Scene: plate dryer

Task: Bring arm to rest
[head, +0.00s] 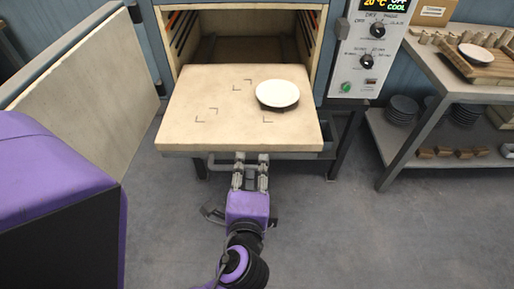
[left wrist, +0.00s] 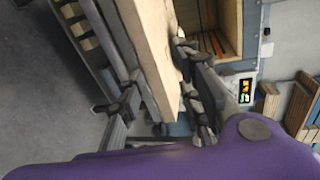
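My left gripper (head: 251,160) is at the front edge of the pulled-out shelf (head: 190,125), its two fingers apart with a visible gap between them. The fingertips are close to the grey handle bar (head: 220,163) under that edge; I cannot tell whether they touch it. In the left wrist view the gripper (left wrist: 192,85) shows beside the shelf's pale edge (left wrist: 150,50). A white plate (head: 277,93) lies on the right part of the shelf, away from the fingers. My right gripper is in neither view.
The dryer's thick door (head: 90,85) stands open at the left. The control panel (head: 370,50) is right of the opening. A metal side table (head: 430,75) with a wooden board, another plate and stacked dark plates stands at the right. The floor (head: 330,235) in front is clear.

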